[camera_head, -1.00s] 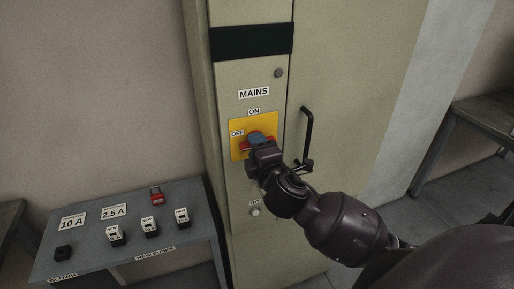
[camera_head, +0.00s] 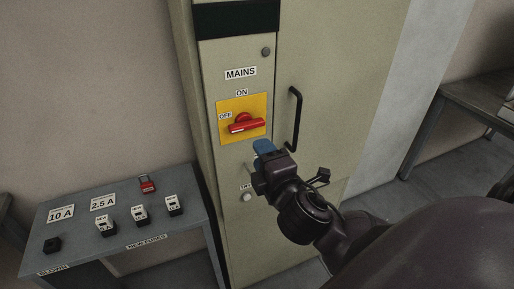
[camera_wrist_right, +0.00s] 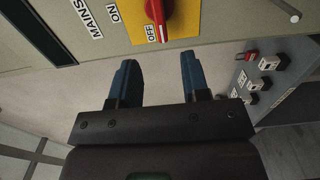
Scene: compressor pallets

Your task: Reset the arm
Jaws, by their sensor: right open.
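My right gripper (camera_head: 260,158) is open and empty in front of the cabinet, below and slightly right of the red mains switch (camera_head: 244,124). In the right wrist view its two blue fingers (camera_wrist_right: 158,78) stand apart with nothing between them. The red switch knob also shows in that view (camera_wrist_right: 172,18), beyond the fingertips and apart from them. The knob sits on a yellow plate (camera_head: 258,104) and lies nearly level, with one end by the OFF label. My left gripper is not in view.
The tall cabinet (camera_head: 330,60) has a black handle (camera_head: 295,118) right of the switch. A grey table (camera_head: 180,235) at left holds several fuses, number labels and a red padlock (camera_head: 147,184). Another table (camera_head: 470,100) stands at the far right.

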